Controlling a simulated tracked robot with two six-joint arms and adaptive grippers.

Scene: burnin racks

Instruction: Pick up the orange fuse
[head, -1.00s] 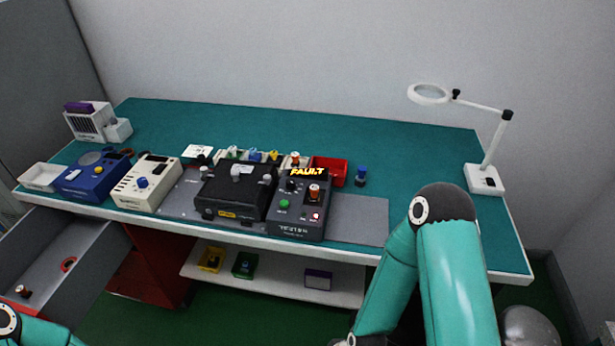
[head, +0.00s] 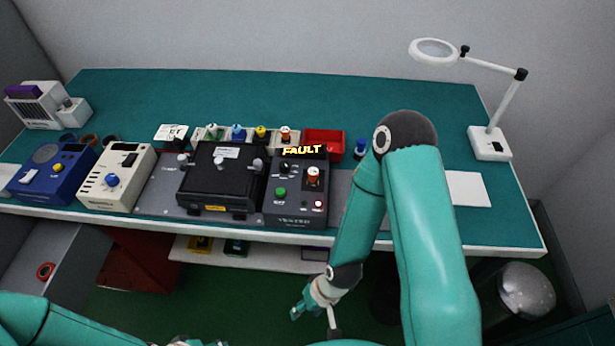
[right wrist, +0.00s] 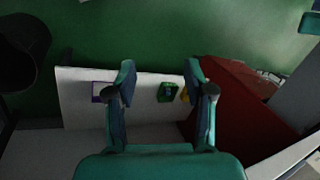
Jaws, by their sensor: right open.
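An orange-topped fuse (head: 286,135) stands upright in the row at the back of the tester. Another orange-topped fuse (head: 313,175) sits upright in the dark tester (head: 293,218), whose display reads FAULT. I cannot tell which one the task names. My right gripper (head: 314,312) is below the table's front edge, well apart from both fuses. In the right wrist view my right gripper (right wrist: 160,76) is open and empty, over the lower shelf. My left arm comes in at the bottom left; its gripper is mostly cut off by the frame.
The lower shelf (right wrist: 75,115) holds small boxes. A lamp (head: 489,143) stands at the right. The back of the table is clear.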

